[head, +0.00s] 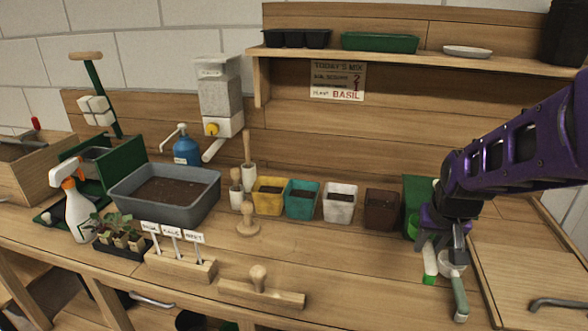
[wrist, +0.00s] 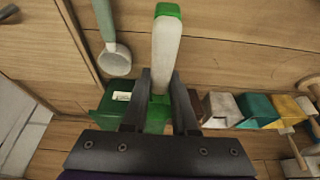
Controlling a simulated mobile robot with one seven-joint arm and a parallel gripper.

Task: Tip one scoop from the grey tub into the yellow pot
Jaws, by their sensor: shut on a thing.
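The grey tub (head: 205,205), holding brown soil, stands on the bench at left in the head view. The yellow pot (head: 268,201) stands right of it, first in a row of pots, with something dark inside. It also shows at the right of the wrist view (wrist: 288,108). My gripper (head: 436,240) is at the right end of the bench, far from tub and pot. It is shut on a scoop with a white, green-tipped handle (wrist: 166,52); its green bowl (head: 412,226) is partly hidden by my gripper. I cannot tell whether the bowl holds anything.
A ladle with a grey-green handle (head: 460,300) is right of my gripper. Teal (head: 301,202), white (head: 340,205) and brown (head: 381,212) pots continue the row. A green box (wrist: 112,104) is behind my gripper. Wooden tools and label stakes stand in front of the tub.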

